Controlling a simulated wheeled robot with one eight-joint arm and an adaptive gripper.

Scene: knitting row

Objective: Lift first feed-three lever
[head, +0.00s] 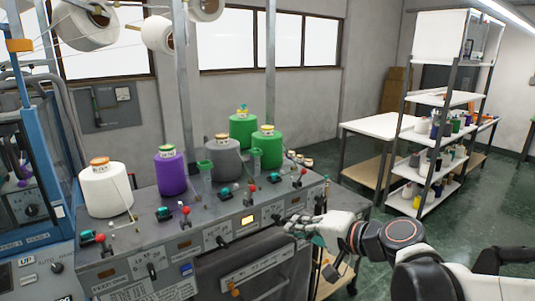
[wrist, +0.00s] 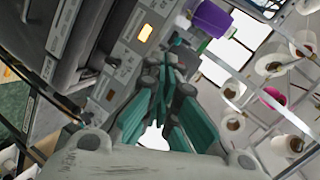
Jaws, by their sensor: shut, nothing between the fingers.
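The machine's front panel (head: 190,257) carries a row of small dark levers on pale plates. One lever (head: 151,270) is at the left, one (head: 221,241) is left of the lit amber window, and one (head: 277,218) is just left of my fingertips. The labels are too small to read, so I cannot tell which lever is feed three. My gripper (head: 294,225) is shut and empty in front of the panel's right part. In the wrist view the teal fingers (wrist: 172,70) are together over the panel and hide part of it. Contact with a lever cannot be told.
The amber window (head: 248,220) is lit on the panel. Yarn cones stand on top, among them a purple cone (head: 171,172) and a white cone (head: 105,189). Red-knobbed parts line the top edge. A shelf rack (head: 440,145) stands at the right. Open floor lies between.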

